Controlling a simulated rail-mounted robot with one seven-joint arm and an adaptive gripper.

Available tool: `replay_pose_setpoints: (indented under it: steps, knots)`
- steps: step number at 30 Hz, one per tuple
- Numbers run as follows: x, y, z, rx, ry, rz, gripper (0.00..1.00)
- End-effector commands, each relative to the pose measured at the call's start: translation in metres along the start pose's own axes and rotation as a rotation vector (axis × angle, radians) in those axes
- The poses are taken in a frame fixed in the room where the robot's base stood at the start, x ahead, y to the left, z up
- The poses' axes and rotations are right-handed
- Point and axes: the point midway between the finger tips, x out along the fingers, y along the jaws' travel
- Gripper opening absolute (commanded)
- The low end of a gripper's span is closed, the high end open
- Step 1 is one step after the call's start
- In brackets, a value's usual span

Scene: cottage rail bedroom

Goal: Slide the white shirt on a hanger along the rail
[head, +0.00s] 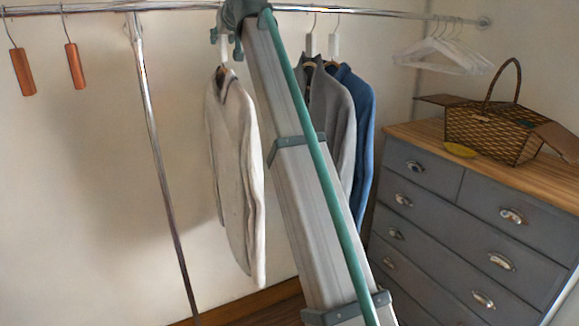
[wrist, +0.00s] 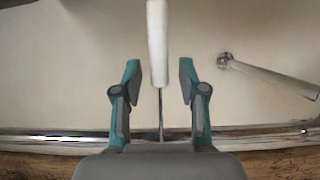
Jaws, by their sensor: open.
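The white shirt (head: 235,185) hangs at the middle of the head view, just left of my arm. Its hanger has a white upright block (head: 223,48) above the collar. My gripper (head: 225,42) is at the height of this block, partly hidden by my arm. In the wrist view my gripper (wrist: 158,68) is open, with the white block (wrist: 157,35) between its two fingers and a gap on each side. A thin hook (wrist: 161,115) runs from the block to the rail (wrist: 50,137). The rail also shows in the head view (head: 390,13).
A grey shirt (head: 338,110) and a blue shirt (head: 362,120) hang to the right, partly behind my arm. Several white hangers (head: 445,52) hang farther right. Two orange blocks (head: 75,65) hang left of a metal post (head: 160,165). A basket (head: 490,130) stands on a dresser (head: 470,210).

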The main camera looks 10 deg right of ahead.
Motion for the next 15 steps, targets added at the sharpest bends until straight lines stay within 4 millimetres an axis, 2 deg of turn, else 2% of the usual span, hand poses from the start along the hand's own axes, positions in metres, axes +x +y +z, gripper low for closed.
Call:
replay_pose_setpoints:
  steps: [15]
  knots:
    - [-0.039,0.0,0.0,0.0,0.0,0.0,0.42]
